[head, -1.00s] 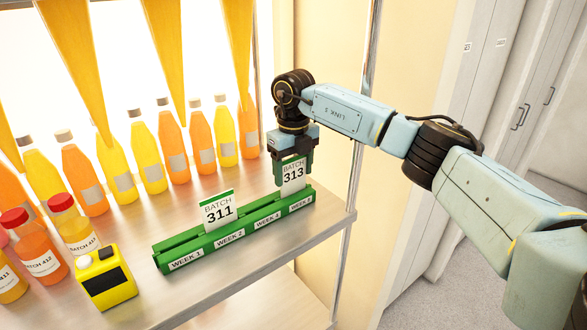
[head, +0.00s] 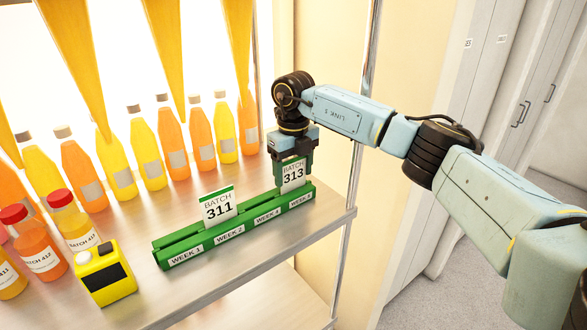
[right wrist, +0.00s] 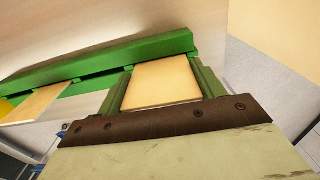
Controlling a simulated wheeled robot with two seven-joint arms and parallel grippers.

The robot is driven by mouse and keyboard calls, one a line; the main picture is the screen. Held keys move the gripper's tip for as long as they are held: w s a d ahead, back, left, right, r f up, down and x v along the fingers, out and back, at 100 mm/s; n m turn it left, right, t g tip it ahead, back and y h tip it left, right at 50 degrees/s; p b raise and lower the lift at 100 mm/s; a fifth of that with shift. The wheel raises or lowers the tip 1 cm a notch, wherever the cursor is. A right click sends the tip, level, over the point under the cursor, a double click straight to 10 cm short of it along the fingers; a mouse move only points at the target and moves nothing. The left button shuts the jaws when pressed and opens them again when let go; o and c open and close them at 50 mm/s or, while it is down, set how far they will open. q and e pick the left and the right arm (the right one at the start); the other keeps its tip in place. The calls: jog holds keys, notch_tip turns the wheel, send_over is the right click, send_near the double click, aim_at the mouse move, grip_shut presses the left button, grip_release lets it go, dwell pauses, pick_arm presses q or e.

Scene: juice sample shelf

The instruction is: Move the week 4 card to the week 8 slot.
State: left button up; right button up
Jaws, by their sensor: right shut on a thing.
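The white BATCH 313 card (head: 293,174) stands upright at the right end of the green rail (head: 166,250), above the WEEK 8 label (head: 300,199). My right gripper (head: 292,161) is shut on this card from above. In the right wrist view the card (right wrist: 164,82) lies between the two green fingers (right wrist: 160,90), its far edge at the rail (right wrist: 110,60). The card's lower edge meets the rail, but I cannot tell how deep it sits. No card stands above the WEEK 4 label (head: 267,216). My left gripper is not in view.
The BATCH 311 card (head: 218,206) stands in the rail above WEEK 2. A yellow device (head: 105,275) and red-capped bottles (head: 36,248) are at the left. Several orange and yellow bottles (head: 173,142) line the back. A metal post (head: 362,110) rises right of the rail.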

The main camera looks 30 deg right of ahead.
jog(key=o, duration=1)
notch_tip(320, 180, up, 13)
jog(key=shift+r+b, duration=0.15)
jog(key=shift+b, duration=1.05)
